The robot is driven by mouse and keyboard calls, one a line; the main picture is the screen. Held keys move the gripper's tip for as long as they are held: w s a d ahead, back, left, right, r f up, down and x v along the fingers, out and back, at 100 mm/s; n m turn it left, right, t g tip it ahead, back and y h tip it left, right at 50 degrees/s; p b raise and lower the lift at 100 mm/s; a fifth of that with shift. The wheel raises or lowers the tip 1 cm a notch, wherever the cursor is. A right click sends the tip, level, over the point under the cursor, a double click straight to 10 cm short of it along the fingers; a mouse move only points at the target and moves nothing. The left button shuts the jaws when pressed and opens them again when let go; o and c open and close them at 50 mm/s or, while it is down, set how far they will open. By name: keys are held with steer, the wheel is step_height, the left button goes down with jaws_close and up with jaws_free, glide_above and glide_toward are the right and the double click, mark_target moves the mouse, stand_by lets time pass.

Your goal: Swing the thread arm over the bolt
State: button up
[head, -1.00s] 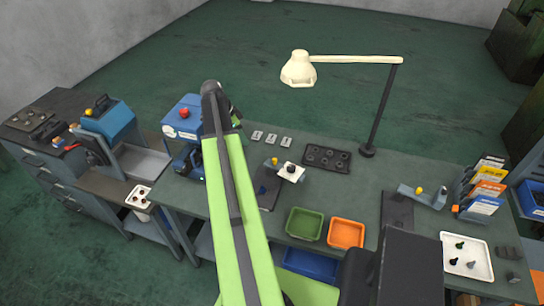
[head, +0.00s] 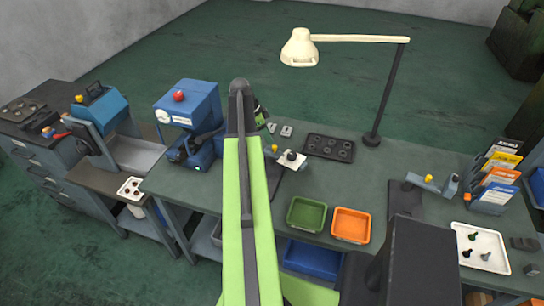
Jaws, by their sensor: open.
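A small fixture stands mid-bench, with a pale plate (head: 299,165), a dark bolt-like piece (head: 291,155) on it and a yellow knob (head: 274,149). My arm hides its left side. A second fixture, a grey-blue arm (head: 424,184) with a yellow knob (head: 428,178), sits on a dark mat at the right. I cannot tell for certain which holds the thread arm. My gripper (head: 261,116) shows only partly behind my raised arm, above the back of the bench and apart from both fixtures. Its fingertips are hidden; nothing is seen in it.
A blue machine (head: 189,112) stands left of my arm. A cream lamp (head: 300,50) overhangs the bench back. Green (head: 306,229) and orange (head: 351,240) bins line the front. A white tray (head: 458,240) with bolts and a card rack (head: 490,205) are at the right.

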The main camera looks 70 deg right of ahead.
mark_target(274, 147)
steer(key=b+x, duration=0.4)
steer(key=x, duration=0.2)
steer(key=shift+f, duration=0.1)
steer(key=shift+s+d+f+b, duration=0.1)
steer(key=shift+s+f+b, duration=0.1)
steer(key=shift+b, duration=0.1)
steer(key=shift+r, duration=0.1)
jaws_close()
stand_by(0.7)
